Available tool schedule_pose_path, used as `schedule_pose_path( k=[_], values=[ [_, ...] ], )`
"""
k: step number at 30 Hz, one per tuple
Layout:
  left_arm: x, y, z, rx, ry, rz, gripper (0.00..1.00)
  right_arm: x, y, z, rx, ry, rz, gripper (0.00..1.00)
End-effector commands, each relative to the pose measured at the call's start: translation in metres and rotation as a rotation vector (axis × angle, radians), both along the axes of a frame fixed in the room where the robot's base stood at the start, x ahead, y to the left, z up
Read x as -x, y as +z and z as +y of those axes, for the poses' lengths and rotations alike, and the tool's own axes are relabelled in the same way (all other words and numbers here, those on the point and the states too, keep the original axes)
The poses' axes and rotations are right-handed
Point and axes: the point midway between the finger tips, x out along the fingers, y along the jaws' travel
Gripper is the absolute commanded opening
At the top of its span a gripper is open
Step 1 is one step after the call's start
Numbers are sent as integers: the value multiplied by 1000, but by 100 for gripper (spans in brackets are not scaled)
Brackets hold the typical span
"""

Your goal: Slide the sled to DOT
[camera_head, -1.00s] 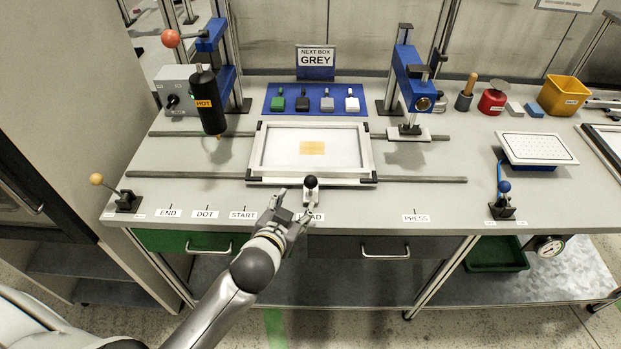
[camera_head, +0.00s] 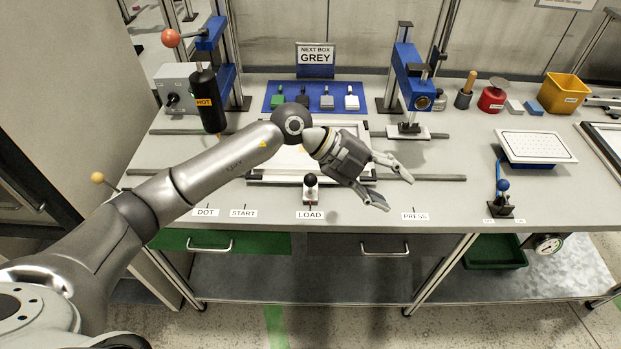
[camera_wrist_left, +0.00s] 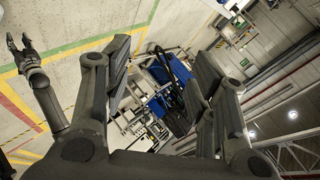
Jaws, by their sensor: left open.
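The sled (camera_head: 360,160) is a white frame on two grey rails; my left arm covers much of it. Its black-knobbed handle (camera_head: 311,182) stands at the front, in line with the LOAD label (camera_head: 310,215). The DOT label (camera_head: 206,211) lies farther left on the table's front edge. My left gripper (camera_head: 393,193) is open and empty, to the right of the knob and apart from it, over the front rail. Its spread fingers also show in the left wrist view (camera_wrist_left: 162,68). My right gripper (camera_wrist_left: 20,45) shows small in that view, fingers apart.
A black HOT tool (camera_head: 208,100) hangs over the rails at left, and a blue press (camera_head: 412,75) stands at right. The front table strip around PRESS (camera_head: 415,216) is clear.

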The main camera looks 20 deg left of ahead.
Motion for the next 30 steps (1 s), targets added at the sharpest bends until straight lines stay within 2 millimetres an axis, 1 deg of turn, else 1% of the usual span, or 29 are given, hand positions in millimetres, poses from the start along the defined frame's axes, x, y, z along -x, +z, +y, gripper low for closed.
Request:
schedule_pose_path(
  k=[1, 2, 3, 5, 6, 9, 12, 15, 17, 19, 30],
  values=[
    [-11, -8, 25, -136, 15, 9, 52, 0, 1, 0, 0, 0, 0, 40],
    [-16, -15, 40, -215, 29, 21, 52, 0, 1, 0, 0, 0, 0, 40],
    [-23, -20, 61, -314, 52, 34, 52, 0, 1, 0, 0, 0, 0, 40],
    [-32, -25, 92, -448, 99, 56, 52, 0, 2, 0, 0, 0, 0, 40],
    [-37, -26, 112, -527, 132, 70, 52, 0, 2, 0, 0, 0, 0, 40],
    [-47, -24, 153, -678, 210, 99, 52, 0, 2, 0, 0, 0, 0, 40],
    [-52, -20, 179, -768, 268, 119, 52, 0, 2, 0, 0, 0, 0, 40],
    [-53, -20, 190, -808, 294, 128, 52, 0, 4, 0, 0, 0, 0, 40],
    [-54, -23, 191, -816, 298, 132, 52, 0, 5, 0, 0, 0, 0, 40],
    [-55, -32, 190, -816, 298, 134, 52, 0, 8, 0, 0, 0, 0, 40],
    [-64, -98, 181, -812, 294, 133, 52, 0, 27, 0, 0, 0, -1, 40]
  ],
)
